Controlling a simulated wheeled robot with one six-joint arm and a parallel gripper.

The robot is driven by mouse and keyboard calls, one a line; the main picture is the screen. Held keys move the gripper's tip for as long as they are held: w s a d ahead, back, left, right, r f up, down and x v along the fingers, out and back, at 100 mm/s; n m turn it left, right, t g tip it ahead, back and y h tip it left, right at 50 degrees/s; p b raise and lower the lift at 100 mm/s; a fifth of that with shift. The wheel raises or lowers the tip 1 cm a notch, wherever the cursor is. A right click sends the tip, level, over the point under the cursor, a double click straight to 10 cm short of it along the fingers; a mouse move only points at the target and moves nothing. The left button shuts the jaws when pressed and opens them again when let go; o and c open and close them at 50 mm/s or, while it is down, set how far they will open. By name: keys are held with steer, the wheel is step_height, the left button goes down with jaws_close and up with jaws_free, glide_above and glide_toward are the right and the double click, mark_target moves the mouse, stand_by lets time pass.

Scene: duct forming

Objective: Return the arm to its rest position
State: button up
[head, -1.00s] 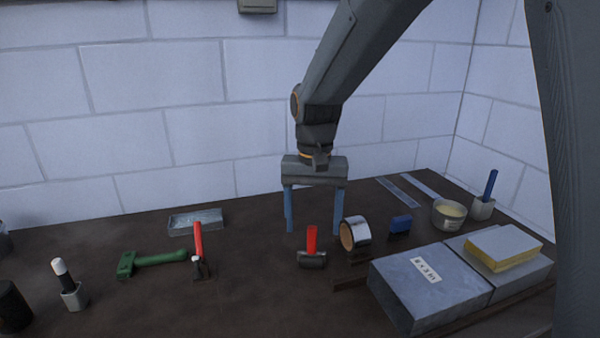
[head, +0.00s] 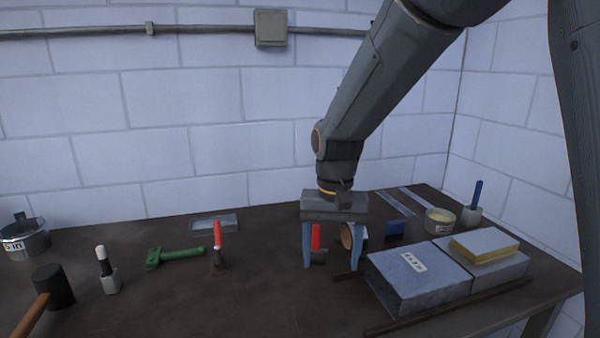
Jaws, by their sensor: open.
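My gripper (head: 331,264) is open, with two blue fingers pointing down over the dark bench. It looks empty. A red-handled tool (head: 316,243) with a dark head shows between the fingers, apparently behind them. A tape roll (head: 348,237) is partly hidden by the right finger. The arm reaches down from the upper right, bent at the elbow. Whether the fingertips touch the bench I cannot tell.
Grey duct blocks (head: 418,283) with a yellow-edged pad (head: 484,247) stand at the right. The bench's front middle is clear.

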steer(key=shift+n+t, duration=0.4)
steer(key=shift+n, duration=0.2)
steer(key=s+d+f, duration=0.2)
steer(key=s+d, duration=0.2)
steer(key=s+d+f, duration=0.2)
steer(key=s+d, duration=0.2)
steer(key=s, duration=0.1)
steer(key=s+d+f, duration=0.3)
steer(key=s+d, duration=0.1)
steer(key=shift+s+d+f, duration=0.1)
steer(key=shift+s+d, duration=0.25)
steer(key=shift+s, duration=0.05)
